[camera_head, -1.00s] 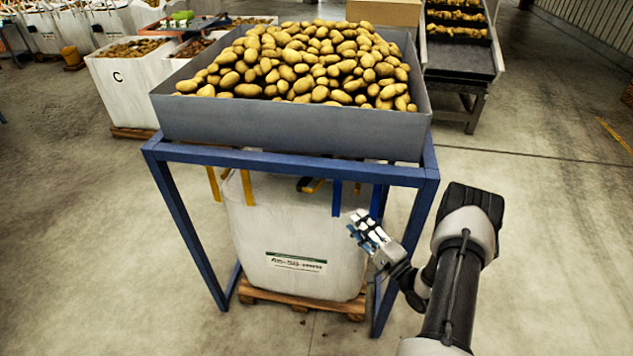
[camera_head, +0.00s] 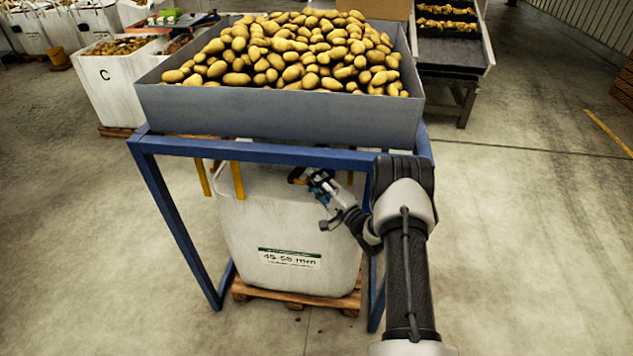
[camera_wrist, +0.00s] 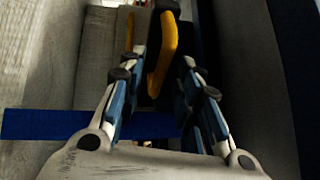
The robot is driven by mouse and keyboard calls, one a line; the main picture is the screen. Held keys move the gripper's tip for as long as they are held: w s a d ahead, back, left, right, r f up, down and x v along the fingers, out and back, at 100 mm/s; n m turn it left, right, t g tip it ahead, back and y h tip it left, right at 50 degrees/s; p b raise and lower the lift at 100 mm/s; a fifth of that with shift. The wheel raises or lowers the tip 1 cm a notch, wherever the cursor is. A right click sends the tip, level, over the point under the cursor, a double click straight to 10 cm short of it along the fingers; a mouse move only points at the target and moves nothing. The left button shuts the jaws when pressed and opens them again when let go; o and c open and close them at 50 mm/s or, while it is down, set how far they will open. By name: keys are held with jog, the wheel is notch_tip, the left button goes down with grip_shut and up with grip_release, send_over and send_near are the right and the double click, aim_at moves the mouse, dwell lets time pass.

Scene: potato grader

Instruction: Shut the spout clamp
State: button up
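The spout clamp shows as a yellow handle (camera_head: 297,176) under the hopper, above the white bag. In the wrist view the yellow handle (camera_wrist: 164,50) is a long bent bar beside dark parts. My gripper (camera_head: 312,176) is under the front beam of the frame, close to the handle's right side. In the wrist view my gripper (camera_wrist: 162,58) is open, with one finger on each side of the handle. I cannot tell whether either finger touches it. The rest of the clamp and the spout are mostly hidden by the hopper, beam and gripper.
The blue frame (camera_head: 270,155) carries a grey hopper (camera_head: 280,115) full of potatoes. A white bag (camera_head: 285,235) stands on a pallet (camera_head: 295,299) below, with yellow straps (camera_head: 237,180) at its top. Open floor lies to the right.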

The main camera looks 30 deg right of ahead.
grip_shut()
dwell(0.4)
dwell(0.4)
